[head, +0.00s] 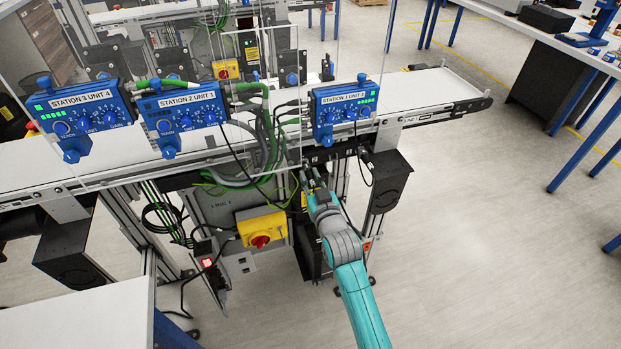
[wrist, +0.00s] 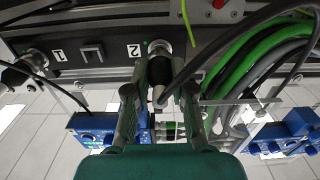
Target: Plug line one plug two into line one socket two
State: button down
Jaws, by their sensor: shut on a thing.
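My gripper (wrist: 160,90) is shut on a dark plug (wrist: 159,69) with a pale tail end, taken as line one plug two. A black cable runs from its tail up to the right. The plug's front end is up at the round metal socket (wrist: 159,46) beside the label "2", line one socket two. The two overlap in the wrist view, and I cannot tell how deep the plug sits. In the head view my gripper (head: 308,180) is under the conveyor edge, below the Station 1 unit, and the plug is too small to make out.
Left of label "1" a black plug (wrist: 14,75) with a cable is at another round socket (wrist: 36,58). Thick green and grey cables (wrist: 245,60) hang close to the right of my gripper. A yellow box with a red switch (head: 262,229) is at lower left. Floor at right is clear.

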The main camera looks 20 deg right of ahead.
jog(key=shift+w, duration=0.6)
dwell(0.8)
jog(key=c, duration=0.9)
grip_release()
jog(key=s, duration=1.2)
jog(key=shift+s+f, duration=0.1)
